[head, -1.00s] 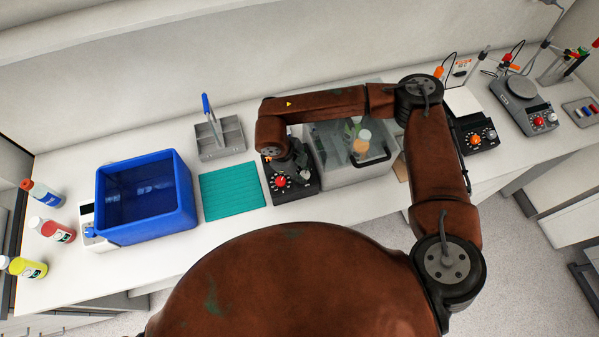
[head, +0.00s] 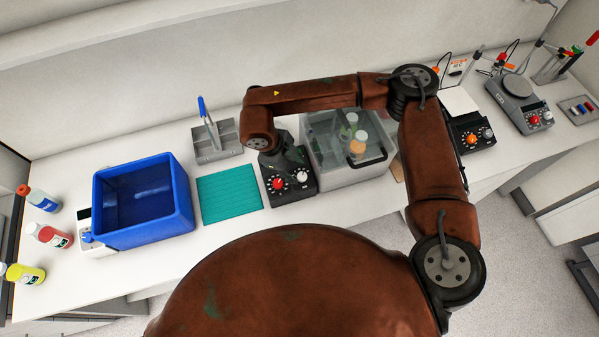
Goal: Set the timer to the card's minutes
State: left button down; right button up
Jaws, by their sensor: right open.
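A black control box (head: 289,194) stands at the front left of a clear tank, with a red knob (head: 278,184) and a pale grey knob (head: 302,177), both with white dial marks. Which knob is the timer I cannot tell, and the settings are too small to read. My right gripper (head: 288,166) is open and empty, just behind and above the two knobs, apart from the red one. A small white card or sign (head: 457,67) with orange print stands at the back right; its text is unreadable. My left gripper is not in view.
The clear tank (head: 345,178) holds bottles. A teal mat (head: 230,194), a blue bin (head: 188,208) and a grey rack (head: 229,137) are to the left. A black stirrer-like device (head: 472,133) and a scale (head: 518,104) are on the right.

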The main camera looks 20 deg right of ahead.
jog(key=v, duration=0.6)
dwell(0.4)
